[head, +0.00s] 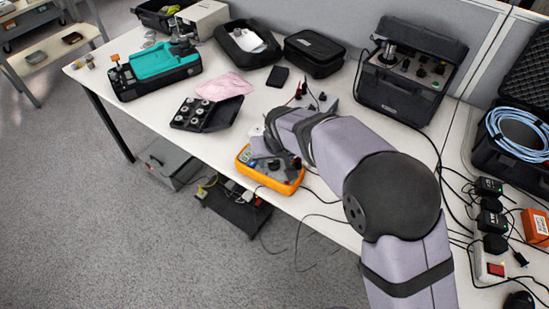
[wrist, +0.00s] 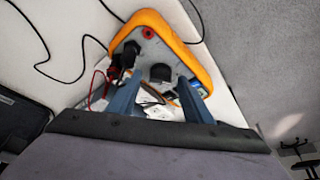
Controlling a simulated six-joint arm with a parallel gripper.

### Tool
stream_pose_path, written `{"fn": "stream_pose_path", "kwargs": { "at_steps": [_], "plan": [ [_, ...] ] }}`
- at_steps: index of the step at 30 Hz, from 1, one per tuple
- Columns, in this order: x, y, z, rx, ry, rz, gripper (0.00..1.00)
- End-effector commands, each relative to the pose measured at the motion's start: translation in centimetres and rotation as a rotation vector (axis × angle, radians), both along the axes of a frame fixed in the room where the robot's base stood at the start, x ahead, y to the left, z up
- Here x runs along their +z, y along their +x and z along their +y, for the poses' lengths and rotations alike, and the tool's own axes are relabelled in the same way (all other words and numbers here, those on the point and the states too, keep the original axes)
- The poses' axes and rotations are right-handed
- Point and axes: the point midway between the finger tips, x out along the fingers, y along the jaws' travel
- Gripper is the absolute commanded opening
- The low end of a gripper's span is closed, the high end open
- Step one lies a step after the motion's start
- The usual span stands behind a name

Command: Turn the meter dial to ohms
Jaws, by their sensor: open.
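The meter is an orange-rimmed unit (head: 271,183) with a grey face, lying near the front edge of the white table. It also shows in the wrist view (wrist: 190,47), with a red socket (wrist: 148,32) and black plug-like parts on its face. A dark round knob (wrist: 160,73), possibly the dial, lies between the fingertips; I cannot read its setting. My gripper (wrist: 159,80) is open, its two blue-grey fingers apart over the meter face. In the head view my arm and gripper hide much of the face. I cannot tell whether the fingers touch the knob.
A black tray with several round parts (head: 205,113) and a pink cloth (head: 226,86) lie left of and behind the meter. A dark equipment case (head: 401,95) stands behind my arm. Black cables run across the table near the meter. Grey floor lies beyond the front edge.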

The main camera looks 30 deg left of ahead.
Motion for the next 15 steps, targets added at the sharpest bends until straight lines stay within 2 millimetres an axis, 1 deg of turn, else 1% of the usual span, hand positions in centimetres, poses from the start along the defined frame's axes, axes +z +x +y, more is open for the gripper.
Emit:
{"fn": "stream_pose_path", "kwargs": {
  "at_steps": [3,4,5,6,9,15],
  "plan": [
    [0.02,0.00,0.02,0.000,0.000,0.000,0.46],
    [0.03,0.01,0.01,0.000,0.000,0.000,0.43],
    [0.02,-0.01,0.01,0.000,0.000,0.000,0.36],
    [0.02,-0.01,0.01,0.000,0.000,0.000,0.27],
    [0.03,-0.01,0.01,0.000,0.000,0.000,0.05],
    [0.03,-0.02,0.02,-0.004,0.000,0.000,0.05]
  ]
}}
